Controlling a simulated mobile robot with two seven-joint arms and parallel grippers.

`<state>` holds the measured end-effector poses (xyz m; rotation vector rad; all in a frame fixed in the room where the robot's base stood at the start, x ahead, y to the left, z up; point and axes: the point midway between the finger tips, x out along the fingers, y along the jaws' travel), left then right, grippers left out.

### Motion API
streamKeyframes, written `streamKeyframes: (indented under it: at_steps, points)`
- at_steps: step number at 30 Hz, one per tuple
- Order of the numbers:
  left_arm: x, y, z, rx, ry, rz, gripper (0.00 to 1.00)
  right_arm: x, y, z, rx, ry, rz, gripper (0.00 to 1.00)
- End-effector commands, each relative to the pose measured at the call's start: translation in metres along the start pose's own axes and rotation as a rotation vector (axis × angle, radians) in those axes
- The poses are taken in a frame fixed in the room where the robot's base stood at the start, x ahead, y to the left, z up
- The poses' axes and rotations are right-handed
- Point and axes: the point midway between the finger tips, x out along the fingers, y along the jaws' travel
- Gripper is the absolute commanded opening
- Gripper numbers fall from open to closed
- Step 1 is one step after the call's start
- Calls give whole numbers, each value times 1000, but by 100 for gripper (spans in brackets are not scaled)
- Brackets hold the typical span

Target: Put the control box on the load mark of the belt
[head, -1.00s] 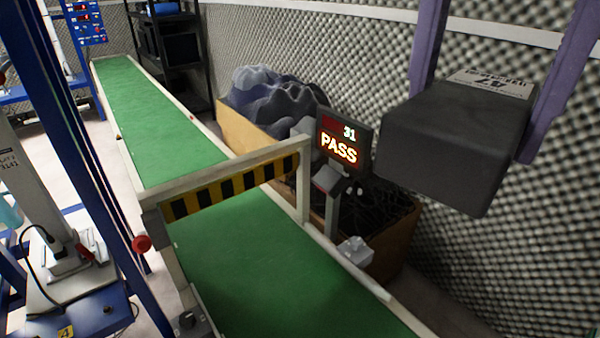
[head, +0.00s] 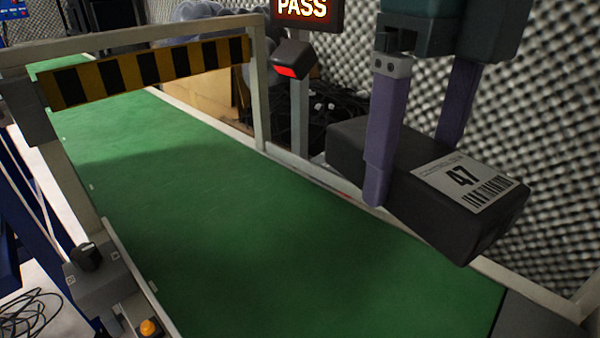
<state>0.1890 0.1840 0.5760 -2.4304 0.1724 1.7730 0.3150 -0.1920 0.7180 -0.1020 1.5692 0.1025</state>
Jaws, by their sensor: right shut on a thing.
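The control box (head: 355,147) is a dark grey block with a white label reading 47 and a barcode on its top. My right gripper (head: 415,165) is shut on it, with one purple finger on the near side and the other on the far side. The box is held in the air over the right edge of the green belt (head: 230,230), tilted in the picture. No load mark shows on the visible part of the belt. My left gripper is not in view.
A striped yellow-black gate (head: 150,70) spans the belt at the back. A scanner (head: 294,60) on a post stands beside it, under a PASS display (head: 305,8). An orange button (head: 149,327) sits at the belt's near left. The belt's front is clear.

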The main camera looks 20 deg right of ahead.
Motion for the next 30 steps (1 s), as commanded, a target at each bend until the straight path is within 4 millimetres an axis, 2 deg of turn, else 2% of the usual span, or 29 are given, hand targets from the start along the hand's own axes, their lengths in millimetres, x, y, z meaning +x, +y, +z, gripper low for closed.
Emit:
streamKeyframes:
  at_steps: [1, 5, 8, 18, 21, 30]
  points:
    - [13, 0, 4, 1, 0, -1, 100, 14, 0, 0, 44, -2, 0, 3]
    - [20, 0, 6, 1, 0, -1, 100, 25, -1, -1, 117, -2, 0, 3]
    - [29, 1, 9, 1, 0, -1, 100, 42, -1, -1, 134, 0, 0, 3]
    - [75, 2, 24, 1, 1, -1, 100, 141, -1, -2, 132, 1, 0, 3]
    - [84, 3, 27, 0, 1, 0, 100, 162, -1, -1, 132, 0, -1, 3]
    - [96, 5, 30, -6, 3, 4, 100, 188, -1, -1, 131, -1, -1, 3]
